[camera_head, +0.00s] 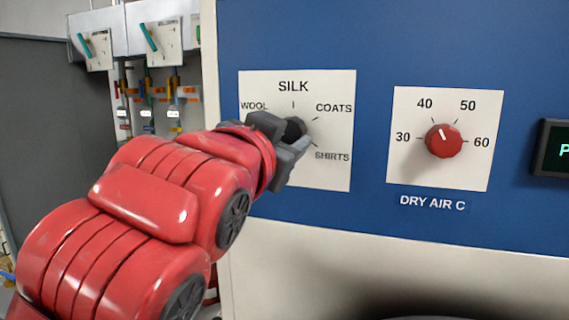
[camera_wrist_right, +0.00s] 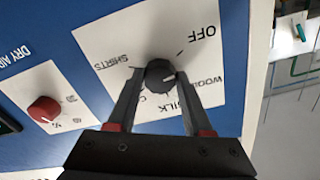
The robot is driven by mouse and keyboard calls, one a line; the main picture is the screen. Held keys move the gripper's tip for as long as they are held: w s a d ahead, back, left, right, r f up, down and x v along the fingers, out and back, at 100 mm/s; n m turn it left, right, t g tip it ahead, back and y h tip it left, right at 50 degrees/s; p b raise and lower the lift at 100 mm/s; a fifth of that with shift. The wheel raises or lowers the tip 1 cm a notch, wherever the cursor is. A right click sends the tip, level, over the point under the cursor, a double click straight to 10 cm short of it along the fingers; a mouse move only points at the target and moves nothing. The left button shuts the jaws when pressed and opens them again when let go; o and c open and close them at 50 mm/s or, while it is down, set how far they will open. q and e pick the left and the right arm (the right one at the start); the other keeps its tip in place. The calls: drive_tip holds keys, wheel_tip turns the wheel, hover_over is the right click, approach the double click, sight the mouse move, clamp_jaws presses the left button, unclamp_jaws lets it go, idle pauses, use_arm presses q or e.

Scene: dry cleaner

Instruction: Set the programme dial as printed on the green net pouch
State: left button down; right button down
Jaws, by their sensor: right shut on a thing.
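The programme dial is a dark round knob (camera_head: 294,128) on a white plate (camera_head: 262,88) lettered SILK, WOOL, COATS and SHIRTS. It also shows in the right wrist view (camera_wrist_right: 160,74), where OFF is readable too. A small pale mark on its face seems to lie toward the WOOL side there; I cannot be sure. My right gripper (camera_head: 291,138) is shut on the dial, one finger on each side, and hides part of the plate. It shows in the wrist view as well (camera_wrist_right: 158,88). The green net pouch is not in view, nor is my left gripper.
A red DRY AIR knob (camera_head: 444,141) sits to the right on its own white plate, its mark toward 40. A dark display (camera_head: 556,147) is at the right edge. Wall boxes with teal levers (camera_head: 150,38) stand at the back left.

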drive_tip(key=m+b, duration=0.1)
drive_tip(key=m, duration=0.2)
drive_tip(key=shift+m, duration=2.1)
drive_tip(key=shift+c, duration=1.6)
unclamp_jaws()
